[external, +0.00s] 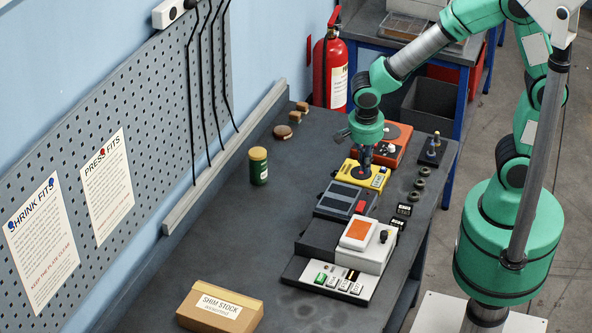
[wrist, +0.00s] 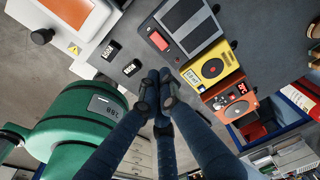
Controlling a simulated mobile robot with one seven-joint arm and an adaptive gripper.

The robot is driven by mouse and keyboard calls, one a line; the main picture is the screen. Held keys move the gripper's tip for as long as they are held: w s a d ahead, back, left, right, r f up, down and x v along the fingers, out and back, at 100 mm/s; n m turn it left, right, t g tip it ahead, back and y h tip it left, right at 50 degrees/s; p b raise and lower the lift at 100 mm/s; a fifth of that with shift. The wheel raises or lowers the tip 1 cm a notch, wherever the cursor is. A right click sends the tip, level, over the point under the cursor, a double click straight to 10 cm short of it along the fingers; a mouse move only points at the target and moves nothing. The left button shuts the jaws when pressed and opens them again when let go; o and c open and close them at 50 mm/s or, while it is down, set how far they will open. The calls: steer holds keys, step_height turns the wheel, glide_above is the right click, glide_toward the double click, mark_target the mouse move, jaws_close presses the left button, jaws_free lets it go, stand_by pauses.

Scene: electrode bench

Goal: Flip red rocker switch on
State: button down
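The red rocker switch (external: 361,207) sits at the right end of a grey panelled unit (external: 340,198) on the dark bench. It also shows in the wrist view (wrist: 158,40) as a red block above my fingertips in the picture. Its on or off position is too small to read. My gripper (external: 366,172) points down over the yellow unit (external: 380,182), behind the grey unit. In the wrist view the fingertips of my gripper (wrist: 157,80) are together with nothing between them, apart from the switch. I cannot tell their height above the surface.
A white unit with an orange screen (external: 375,257) stands in front, beside a strip with several buttons (external: 312,291). An orange unit (external: 392,152) stands behind the yellow one. Small black blocks (external: 403,210) lie on the right. A green jar (external: 258,166) stands left, with clear bench around it.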

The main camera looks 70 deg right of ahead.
mark_target(365, 204)
steer(key=shift+f, duration=0.1)
steer(key=f, duration=0.4)
steer(key=d+f+b, duration=0.1)
steer(key=f, duration=0.4)
steer(key=d+f+b, duration=0.1)
steer(key=f, duration=0.3)
steer(key=shift+f, duration=0.3)
steer(key=shift+f, duration=0.1)
